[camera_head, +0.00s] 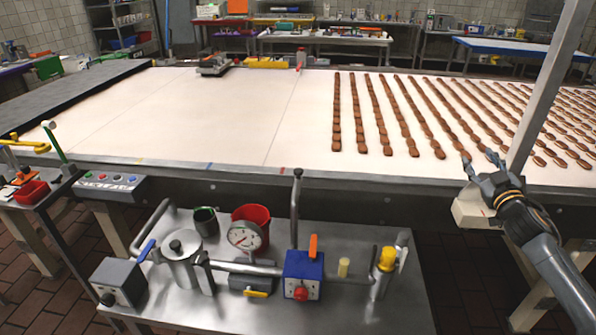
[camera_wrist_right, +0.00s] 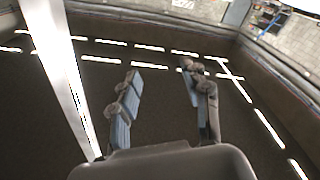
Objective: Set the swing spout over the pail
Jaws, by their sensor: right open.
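A red pail (camera_head: 252,214) stands at the back of the steel cart, partly hidden behind a round gauge (camera_head: 244,236). A bent grey pipe (camera_head: 152,226) at the cart's left may be the swing spout, but I cannot tell for sure. An upright grey rod with a knob (camera_head: 296,205) stands right of the pail. My right gripper (camera_head: 482,166) is open and empty at the belt's near edge, well right of the cart; its two spread fingers also show in the right wrist view (camera_wrist_right: 165,90). My left gripper is not in view.
The cart (camera_head: 400,312) also bears a blue box (camera_head: 304,270) with an orange lever, a metal canister (camera_head: 182,262), a dark green mug (camera_head: 206,222) and a yellow-topped cylinder (camera_head: 386,262). Biscuit rows lie on the belt (camera_head: 220,115).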

